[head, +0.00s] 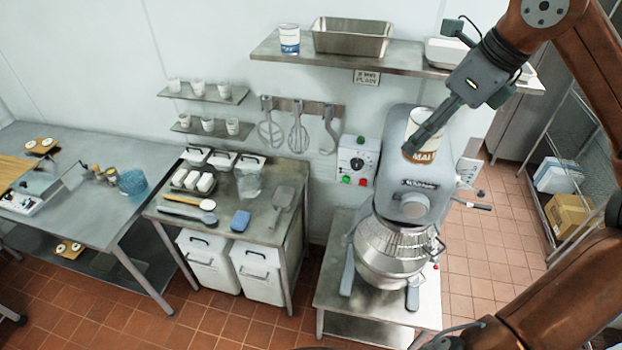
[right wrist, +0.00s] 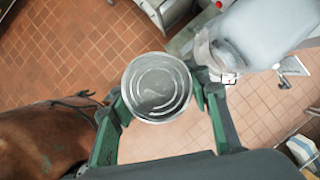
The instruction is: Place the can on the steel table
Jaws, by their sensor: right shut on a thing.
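My right gripper (head: 428,134) is shut on a can (head: 421,152) with a white upper part and a brown band with partly hidden white lettering. The can is held upright in the air, in front of the mixer's head in the head view. In the right wrist view the can's round metal lid (right wrist: 156,88) sits between the fingers (right wrist: 158,95). A steel table (head: 232,222) with utensils and white containers stands left of the mixer. A longer steel table (head: 100,215) is at the far left. My left gripper is out of view.
The grey mixer (head: 405,180) with its steel bowl stands on a low steel stand (head: 335,290). A wall shelf (head: 350,60) holds a blue-white can (head: 289,39) and a steel pan (head: 352,37). The longer table has bare steel around its middle and front.

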